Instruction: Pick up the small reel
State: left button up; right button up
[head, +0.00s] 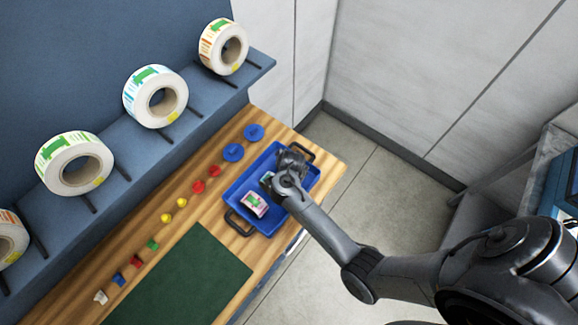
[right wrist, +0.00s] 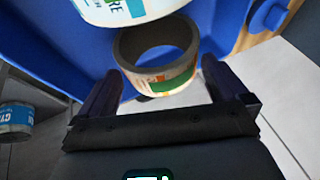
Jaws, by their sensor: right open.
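In the right wrist view a small reel (right wrist: 155,80) with an open brown core and a green and orange label sits between my right gripper's fingers, with gaps on both sides. My right gripper (right wrist: 160,88) is open. In the head view my right gripper (head: 270,181) is over the blue tray (head: 236,193) and hides part of its inside. A reel with a pink and green label (head: 254,205) lies in the tray, left of and below the gripper. A larger white reel (right wrist: 125,10) is cut off at the top of the right wrist view. My left gripper is out of view.
The tray has dark handles (head: 240,224) and stands on a wooden bench (head: 215,215). Several small coloured pieces and two blue discs (head: 233,152) lie in a row beside it. A green mat (head: 185,280) is nearer. Several large reels (head: 155,97) stand on the blue shelf.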

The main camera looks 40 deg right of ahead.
jog(key=shift+b+x, duration=0.3)
jog(key=shift+x, duration=1.55)
jog(key=shift+w+d+r, duration=0.1)
jog(key=c, duration=0.6)
jog(key=shift+c, duration=0.2)
jog(key=shift+r, duration=0.2)
